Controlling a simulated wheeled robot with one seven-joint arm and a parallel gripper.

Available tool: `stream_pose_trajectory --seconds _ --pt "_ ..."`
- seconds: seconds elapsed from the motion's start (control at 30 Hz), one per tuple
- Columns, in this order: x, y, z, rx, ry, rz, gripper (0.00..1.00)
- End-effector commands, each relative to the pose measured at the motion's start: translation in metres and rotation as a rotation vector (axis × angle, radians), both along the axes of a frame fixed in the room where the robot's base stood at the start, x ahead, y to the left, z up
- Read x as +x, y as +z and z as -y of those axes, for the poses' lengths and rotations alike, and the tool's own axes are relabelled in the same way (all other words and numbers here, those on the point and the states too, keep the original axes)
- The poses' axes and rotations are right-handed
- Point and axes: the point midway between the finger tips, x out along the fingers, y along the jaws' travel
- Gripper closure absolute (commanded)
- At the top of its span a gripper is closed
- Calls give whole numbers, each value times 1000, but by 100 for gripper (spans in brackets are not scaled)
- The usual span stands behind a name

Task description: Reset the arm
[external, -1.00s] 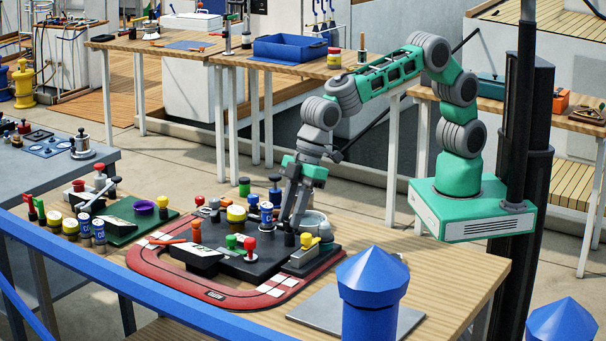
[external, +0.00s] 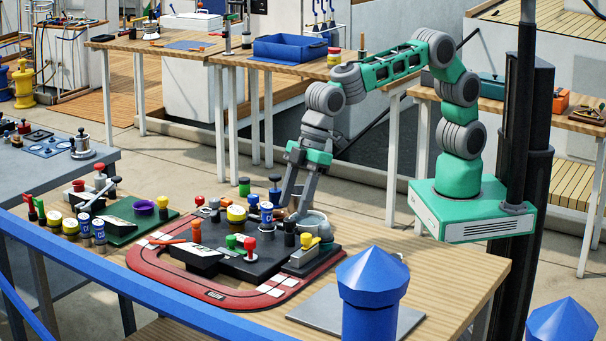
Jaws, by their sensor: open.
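My green and grey arm reaches left from its white and green base at the right. My gripper (external: 294,212) points down over the right part of the dark board (external: 246,262) on the wooden table. Its two fingers are apart, and nothing shows between them. The fingertips are close to a grey round pot (external: 313,223) and a blue-labelled can (external: 266,213); I cannot tell whether they touch anything. A black cylinder (external: 290,234) stands just in front of the fingertips.
A red track (external: 160,277) rings the board, crowded with knobs and cans. A red-topped knob (external: 250,245) and a yellow-topped knob (external: 306,241) stand near the gripper. A grey plate (external: 325,308) lies in front. Blue posts (external: 372,285) and a blue rail (external: 120,285) border the near side.

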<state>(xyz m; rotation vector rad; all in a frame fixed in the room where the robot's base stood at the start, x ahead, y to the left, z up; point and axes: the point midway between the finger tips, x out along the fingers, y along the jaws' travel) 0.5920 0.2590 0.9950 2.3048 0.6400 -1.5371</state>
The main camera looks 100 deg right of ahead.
Motion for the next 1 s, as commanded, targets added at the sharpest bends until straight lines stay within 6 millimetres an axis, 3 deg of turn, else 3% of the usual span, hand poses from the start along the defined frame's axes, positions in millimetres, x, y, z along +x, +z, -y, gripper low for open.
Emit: stream_pose_trajectory --seconds 0.1,0.23,0.67,0.77,0.83,1.0 --pt "-8 22 5 0 0 1 52" --pt "-13 36 8 0 0 0 52" --pt "-15 40 11 -1 -4 -2 52" --pt "-26 44 38 -3 -46 -7 52" --pt "-46 46 75 -7 -107 -17 52" --pt "-135 30 183 -19 -319 -56 52"
